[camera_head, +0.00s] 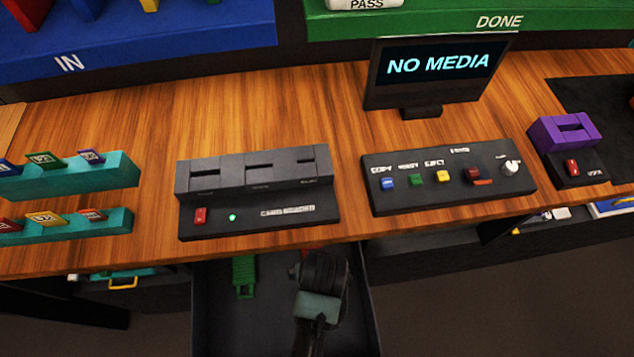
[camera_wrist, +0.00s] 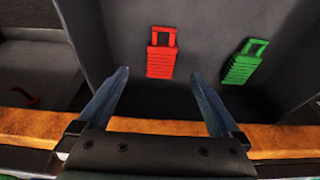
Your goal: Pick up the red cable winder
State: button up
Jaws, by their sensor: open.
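The red cable winder (camera_wrist: 161,56) lies on the floor of the open dark drawer (camera_head: 222,325). It has a ribbed body and a loop handle that points to the top of the wrist view. My gripper (camera_wrist: 160,74) is open and empty. In the wrist view its fingertips are on either side of the winder's lower end, apart from it; the height gap is hard to judge. In the head view my wrist and gripper (camera_head: 319,300) are over the drawer and hide most or all of the red winder.
A green cable winder (camera_head: 244,275) lies in the same drawer, right of the red one in the wrist view (camera_wrist: 249,62). The wooden desk edge (camera_wrist: 270,137) runs close to my gripper. A grey card reader (camera_head: 255,190) and button panel (camera_head: 440,185) stand on the desk above.

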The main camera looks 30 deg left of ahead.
jog(key=x, duration=0.3)
jog(key=shift+s+f, duration=0.1)
jog(key=shift+f, duration=0.15)
jog(key=shift+x, duration=2.85)
jog(key=shift+a, duration=0.15)
jog(key=shift+c, duration=0.2)
jog(key=c, duration=1.3)
jog(key=shift+r, duration=0.1)
jog(key=shift+c, duration=0.2)
